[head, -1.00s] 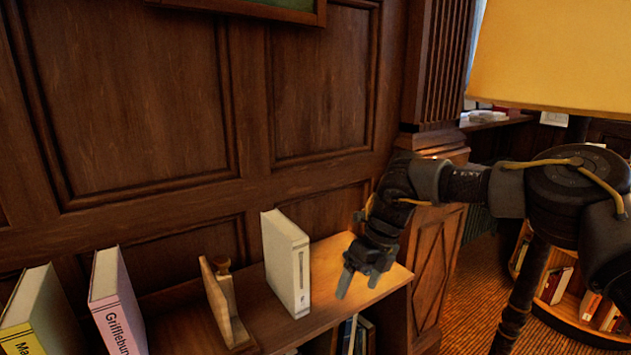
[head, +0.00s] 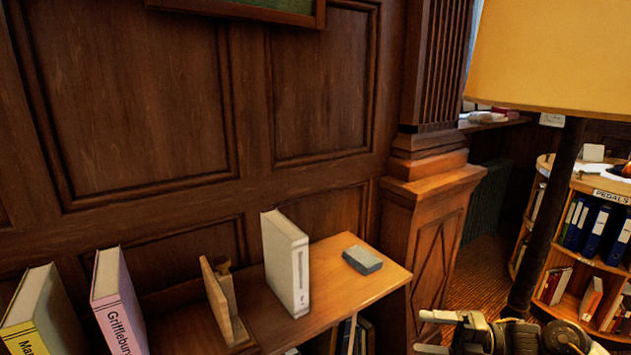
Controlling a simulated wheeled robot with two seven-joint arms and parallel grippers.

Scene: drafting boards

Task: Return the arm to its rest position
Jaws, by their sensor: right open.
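My right arm is low at the bottom right of the head view. Its gripper (head: 428,333) points left, with its two fingers apart and nothing between them. It is below and to the right of the wooden shelf top (head: 335,290), clear of it. My left gripper is not in view.
On the shelf stand a white book (head: 287,265), a wooden bookend (head: 222,300), a pink book (head: 117,303) and a yellow book (head: 38,315). A small grey-blue block (head: 362,260) lies near the right end. A lamp (head: 550,55) and a round bookcase (head: 590,180) are at right.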

